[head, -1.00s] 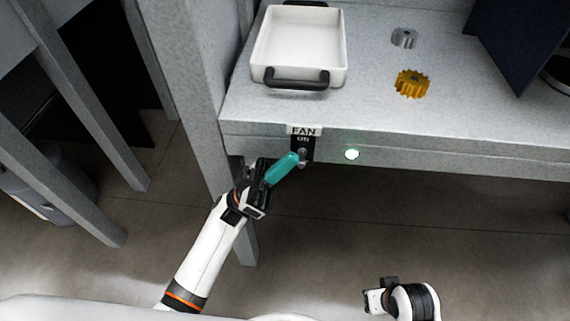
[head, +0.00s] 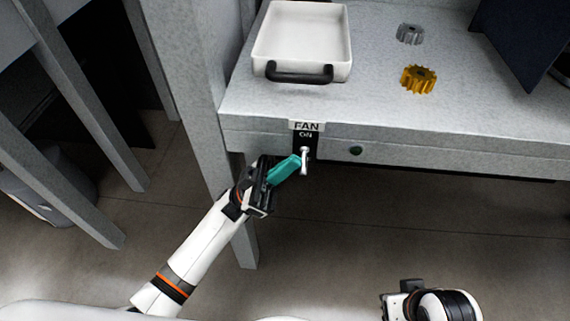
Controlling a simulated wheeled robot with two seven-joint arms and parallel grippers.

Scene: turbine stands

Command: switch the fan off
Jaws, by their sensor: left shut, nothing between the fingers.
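The fan switch (head: 305,160) is a small metal toggle lever on a black plate under a FAN label (head: 306,126), on the front edge of the grey bench. "ON" is printed at the top of the plate. The lever appears to point down. The round indicator lamp (head: 356,151) to its right is dark green and unlit. My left gripper (head: 293,163), with teal fingers, is shut and empty, its tips at or beside the lever; contact is unclear. My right gripper (head: 388,301) is at the bottom right, away from the bench; its fingers are not clear.
The grey bench (head: 450,125) carries a white tray (head: 300,40) with black handles, a gold gear (head: 418,80), a silver gear (head: 410,33) and a dark blue panel (head: 520,45). A bench leg (head: 242,240) stands close to my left arm. The floor in front is clear.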

